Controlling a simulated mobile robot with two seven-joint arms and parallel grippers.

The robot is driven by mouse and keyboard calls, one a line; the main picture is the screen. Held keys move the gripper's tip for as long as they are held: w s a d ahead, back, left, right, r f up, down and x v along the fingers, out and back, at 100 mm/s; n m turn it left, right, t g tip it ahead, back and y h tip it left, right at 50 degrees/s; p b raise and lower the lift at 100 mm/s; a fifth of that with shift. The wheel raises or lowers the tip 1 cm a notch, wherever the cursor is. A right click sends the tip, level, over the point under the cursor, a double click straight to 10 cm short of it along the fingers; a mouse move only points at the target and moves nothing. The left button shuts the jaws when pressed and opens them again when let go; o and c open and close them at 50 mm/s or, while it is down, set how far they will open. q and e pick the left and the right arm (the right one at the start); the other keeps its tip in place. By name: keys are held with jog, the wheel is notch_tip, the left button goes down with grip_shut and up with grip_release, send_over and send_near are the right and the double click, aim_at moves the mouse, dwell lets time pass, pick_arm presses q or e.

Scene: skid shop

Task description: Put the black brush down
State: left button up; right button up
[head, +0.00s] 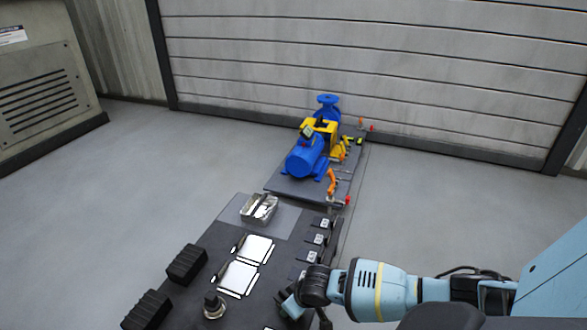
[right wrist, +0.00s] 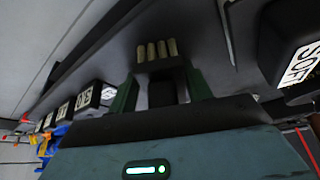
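In the right wrist view, the black brush (right wrist: 158,68) shows as a dark block with several tan bristle tufts along its far edge. It sits between the two dark green fingers of my right gripper (right wrist: 160,90), which looks shut on it. In the head view, my right gripper (head: 291,304) is low over the right edge of the dark bench top (head: 203,240), close to a row of labelled black blocks. The brush cannot be made out in the head view, and whether it touches the bench is unclear. My left gripper is not in view.
Black blocks with white labels (head: 318,239) line the bench's right edge. White cards (head: 238,278), a metal tray (head: 258,208), a round knob-like item (head: 213,305) and ribbed black blocks (head: 187,264) lie further left. A blue pump (head: 306,158) stands on a skid beyond.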

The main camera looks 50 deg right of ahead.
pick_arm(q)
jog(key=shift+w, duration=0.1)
pick_arm(e)
jog(key=shift+o, duration=0.3)
jog(key=shift+s+a+f, duration=0.35)
jog(key=shift+s+f, duration=0.1)
jog(key=shift+f, duration=0.15)
jog(key=shift+r, duration=0.1)
jog(key=shift+w+r, duration=0.1)
jog(key=shift+r, duration=0.15)
pick_arm(q)
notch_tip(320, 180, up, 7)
jog(key=p, duration=0.7)
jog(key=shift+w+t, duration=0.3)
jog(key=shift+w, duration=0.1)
pick_arm(e)
jog(key=w+v, duration=0.1)
jog(key=v, duration=1.1)
jog(key=shift+d+r, duration=0.25)
jog(key=shift+r, duration=0.15)
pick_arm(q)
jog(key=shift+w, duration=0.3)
pick_arm(e)
jog(key=shift+s, duration=0.1)
